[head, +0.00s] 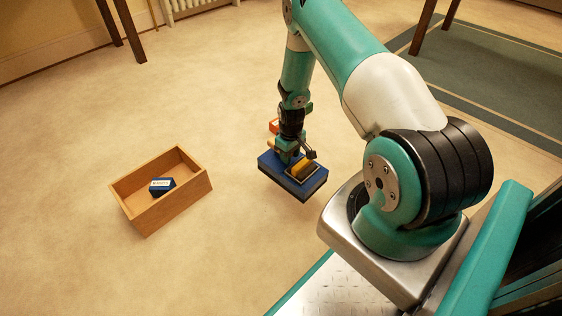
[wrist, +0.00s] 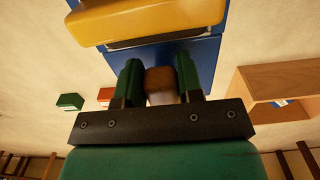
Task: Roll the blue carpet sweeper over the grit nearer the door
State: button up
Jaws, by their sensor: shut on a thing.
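The blue carpet sweeper (head: 312,190) is on the cream carpet or just above it, left of my base; I cannot tell whether it touches. It has a yellow piece and a dark-framed opening on top. My gripper (head: 289,157) points down over it. In the wrist view my gripper (wrist: 160,78) is shut on the sweeper's brown grip, with a green finger on each side. The sweeper (wrist: 205,52) lies just beyond the fingers. I see no grit and no door in either view; the sweeper and arm may hide some floor.
An open wooden box (head: 172,213) holding a small dark blue packet (head: 162,187) stands left of the sweeper. A small orange-red box (head: 273,126) is close behind my gripper; a green box (wrist: 69,101) shows in the wrist view. Table legs and a green rug (head: 485,75) lie farther back.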

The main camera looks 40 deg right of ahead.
jog(key=d+r, duration=0.2)
jog(key=d, duration=0.6)
jog(key=shift+d+r, duration=0.25)
jog(key=shift+r, duration=0.1)
